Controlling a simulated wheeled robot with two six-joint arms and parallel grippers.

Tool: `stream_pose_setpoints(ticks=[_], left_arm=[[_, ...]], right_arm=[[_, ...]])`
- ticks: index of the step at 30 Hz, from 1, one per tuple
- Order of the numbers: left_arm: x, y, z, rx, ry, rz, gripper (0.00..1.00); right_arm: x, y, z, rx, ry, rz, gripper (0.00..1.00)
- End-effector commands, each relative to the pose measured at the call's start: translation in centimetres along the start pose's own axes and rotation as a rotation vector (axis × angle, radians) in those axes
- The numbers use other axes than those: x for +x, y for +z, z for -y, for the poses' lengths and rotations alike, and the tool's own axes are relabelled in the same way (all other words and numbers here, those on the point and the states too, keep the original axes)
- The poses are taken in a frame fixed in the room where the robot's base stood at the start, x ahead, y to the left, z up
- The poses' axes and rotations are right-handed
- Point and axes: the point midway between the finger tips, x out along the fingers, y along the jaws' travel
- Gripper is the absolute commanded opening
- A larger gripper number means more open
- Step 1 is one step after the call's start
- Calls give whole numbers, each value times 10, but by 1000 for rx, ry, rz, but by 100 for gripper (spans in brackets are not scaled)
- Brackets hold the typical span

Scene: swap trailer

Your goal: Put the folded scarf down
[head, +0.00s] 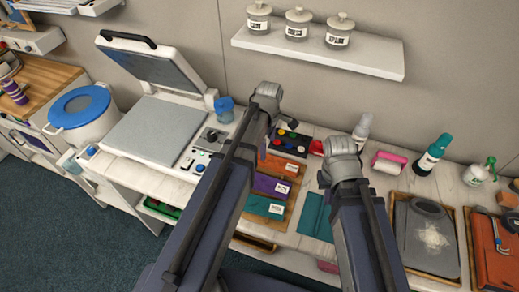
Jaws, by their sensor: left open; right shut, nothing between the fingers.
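A teal folded cloth (313,214), which looks like the folded scarf, lies on the white bench between my two arms; its right part is hidden by my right arm. To its left, a tray holds labelled folded cloths: an orange one (281,166), a purple one (270,186) and a teal one (264,207). My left gripper (266,100) is above the back of the bench, open and holding nothing visible. My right gripper (341,150) is above the bench, up and right of the teal cloth, shut and empty. The fingertips of both are mostly hidden behind the wrists.
An open heat press (155,130) stands at the left beside a blue-lidded white pot (82,112). A tray with a grey board (428,240) and bottles, including a teal-topped one (433,153), are at the right. A jar shelf (320,55) hangs above.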

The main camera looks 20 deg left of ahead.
Motion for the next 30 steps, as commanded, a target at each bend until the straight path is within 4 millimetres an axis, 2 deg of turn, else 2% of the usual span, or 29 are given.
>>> stream_pose_setpoints(ticks=[5, 13, 22, 30], left_arm=[[5, 0, 0, 0, 1, 1, 100], [28, 0, -1, 0, 0, 0, 100], [33, 0, -1, 0, 0, 0, 100], [64, -2, -2, 0, 0, 0, 100]], right_arm=[[5, 0, 0, 0, 0, 0, 0], [28, -2, 3, 1, 0, 0, 0], [33, -2, 3, 1, 0, 0, 0], [64, -4, 6, 1, 0, 0, 0]])
